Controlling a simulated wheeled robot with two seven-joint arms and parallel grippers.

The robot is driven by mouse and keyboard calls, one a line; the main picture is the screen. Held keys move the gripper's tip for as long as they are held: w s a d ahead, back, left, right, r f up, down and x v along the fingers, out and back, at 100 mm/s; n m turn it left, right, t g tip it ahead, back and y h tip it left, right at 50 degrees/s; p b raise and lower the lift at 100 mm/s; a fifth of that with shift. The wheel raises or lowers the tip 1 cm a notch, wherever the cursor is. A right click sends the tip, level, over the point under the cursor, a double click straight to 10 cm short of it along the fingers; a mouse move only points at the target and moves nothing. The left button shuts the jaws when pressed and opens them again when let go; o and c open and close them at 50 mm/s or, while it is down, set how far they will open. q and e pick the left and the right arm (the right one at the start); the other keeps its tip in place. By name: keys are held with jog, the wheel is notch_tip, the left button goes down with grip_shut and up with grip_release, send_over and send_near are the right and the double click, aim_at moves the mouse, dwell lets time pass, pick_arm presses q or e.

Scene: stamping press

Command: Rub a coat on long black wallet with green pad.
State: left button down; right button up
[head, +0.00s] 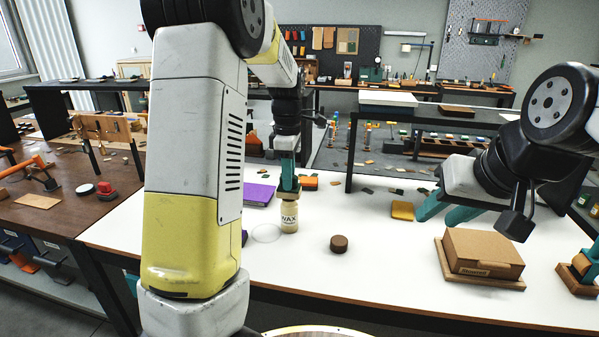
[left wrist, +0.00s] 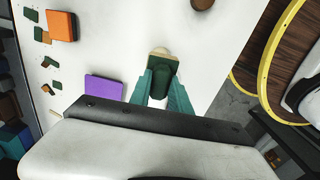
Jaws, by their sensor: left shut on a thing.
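My left gripper (head: 289,186) is shut on the green pad (left wrist: 161,62), directly over the wax jar (head: 289,217). The jar is cream with a WAX label and stands upright on the white table. The left wrist view shows the pad between the teal fingertips; whether it touches the jar, I cannot tell. My right gripper (head: 445,212) is open and empty, its teal fingers apart behind the cardboard box. I cannot make out the long black wallet in either view; my left arm covers part of the table.
A brown round tin (head: 339,243) stands right of the jar. A purple piece (head: 259,194) lies behind it, with an orange block (head: 310,183) nearby. A yellow piece (head: 402,210) and the cardboard box (head: 483,253) are at right. The middle front of the white table is clear.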

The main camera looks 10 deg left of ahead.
pick_arm(q)
jog(key=shift+f, duration=0.6)
dwell(1.7)
jog(key=shift+r, duration=3.6)
jog(key=shift+s, duration=0.1)
